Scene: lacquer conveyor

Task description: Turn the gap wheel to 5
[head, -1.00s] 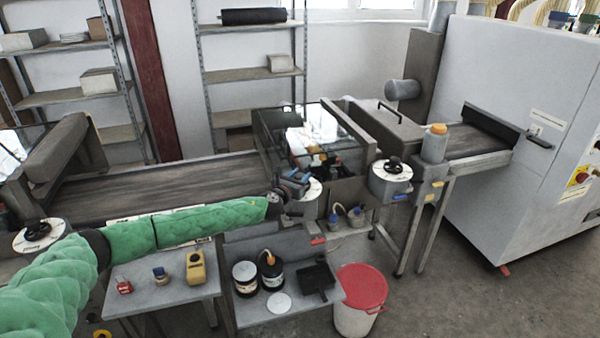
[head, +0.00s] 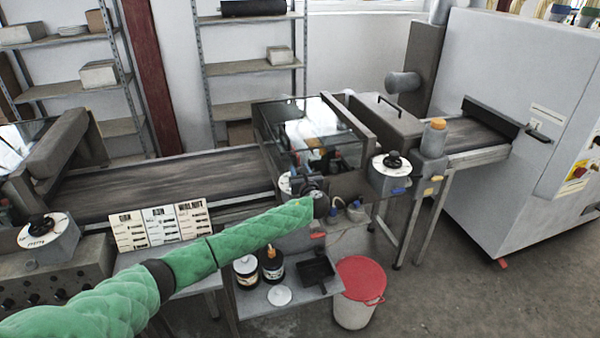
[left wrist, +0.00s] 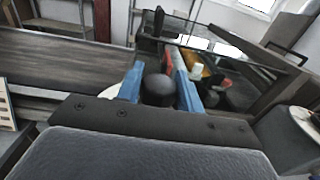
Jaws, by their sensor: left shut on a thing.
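A wheel with a white dial face (head: 284,184) sits at the front of the glass-covered machine, mostly hidden behind my left gripper (head: 312,187). In the left wrist view, the blue fingers of this gripper (left wrist: 158,88) stand on both sides of a round black knob (left wrist: 158,91) and are shut on it. A sliver of the white dial shows beside the left finger. Its numbers and pointer cannot be read. Two similar wheels stand apart: one at the right (head: 391,167) and one at the far left (head: 46,231). My right gripper is not in view.
A conveyor belt (head: 160,183) runs behind my left arm. Three printed cards (head: 160,226) stand in front of it. A low shelf below holds jars (head: 272,265) and a black tray (head: 316,271). A red-lidded bin (head: 360,281) stands on the floor.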

